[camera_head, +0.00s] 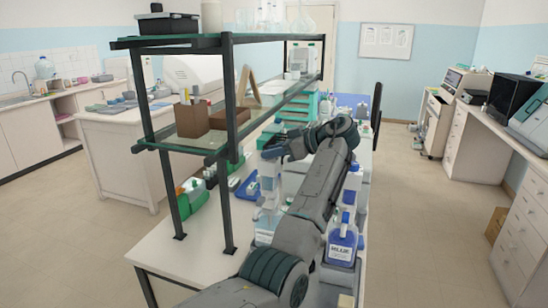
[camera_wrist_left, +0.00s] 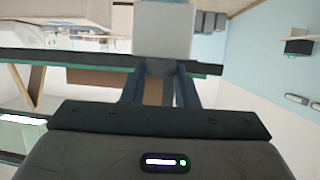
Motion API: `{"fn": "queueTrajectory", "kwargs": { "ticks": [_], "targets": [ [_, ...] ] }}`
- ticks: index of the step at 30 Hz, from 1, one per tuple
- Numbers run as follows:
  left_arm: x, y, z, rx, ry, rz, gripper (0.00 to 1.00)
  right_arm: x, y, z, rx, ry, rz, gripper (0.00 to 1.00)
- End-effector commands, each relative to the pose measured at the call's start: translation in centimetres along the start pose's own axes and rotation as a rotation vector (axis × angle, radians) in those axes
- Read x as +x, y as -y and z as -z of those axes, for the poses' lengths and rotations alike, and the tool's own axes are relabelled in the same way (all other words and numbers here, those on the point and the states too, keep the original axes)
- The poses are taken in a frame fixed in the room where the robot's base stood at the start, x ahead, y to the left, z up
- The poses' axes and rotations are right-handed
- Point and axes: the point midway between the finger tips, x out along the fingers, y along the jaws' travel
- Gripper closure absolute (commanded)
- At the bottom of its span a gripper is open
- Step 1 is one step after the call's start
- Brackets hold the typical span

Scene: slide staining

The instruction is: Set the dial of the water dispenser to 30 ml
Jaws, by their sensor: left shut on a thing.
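My left gripper (camera_head: 272,150) reaches in over the bench, beside the shelf rack. In the left wrist view, its two dark fingers (camera_wrist_left: 160,85) close on a small grey piece (camera_wrist_left: 163,68), apparently the dial, at the near end of a pale grey block (camera_wrist_left: 163,32). The block looks like the head of the water dispenser. In the head view, a pale, partly clear dispenser body (camera_head: 268,186) stands below the gripper, partly hidden by my arm. The dial's setting and markings cannot be read. My right gripper is not in view.
The two-level shelf rack (camera_head: 228,110) stands close left of my gripper. A blue-labelled jug (camera_head: 342,243) stands right of my arm. The bench's front left (camera_head: 185,250) is clear.

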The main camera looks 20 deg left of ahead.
Motion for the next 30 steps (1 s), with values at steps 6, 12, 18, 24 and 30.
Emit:
{"fn": "queueTrajectory", "kwargs": {
  "ticks": [6,12,18,24,30],
  "targets": [
    [0.03,-0.11,-0.15,-0.021,0.002,0.059,0.96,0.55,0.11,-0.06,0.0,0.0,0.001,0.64],
    [0.04,-0.13,-0.17,-0.029,0.002,0.078,0.96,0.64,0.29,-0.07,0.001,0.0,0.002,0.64],
    [0.05,-0.12,-0.17,-0.029,0.003,0.079,0.96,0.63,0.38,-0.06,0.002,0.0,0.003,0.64],
    [0.06,-0.13,-0.16,-0.029,0.003,0.079,0.66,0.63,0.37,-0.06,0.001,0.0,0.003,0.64],
    [0.04,-0.13,-0.11,-0.03,0.002,0.078,0.51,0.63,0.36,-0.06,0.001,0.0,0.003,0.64]
  ]
}}
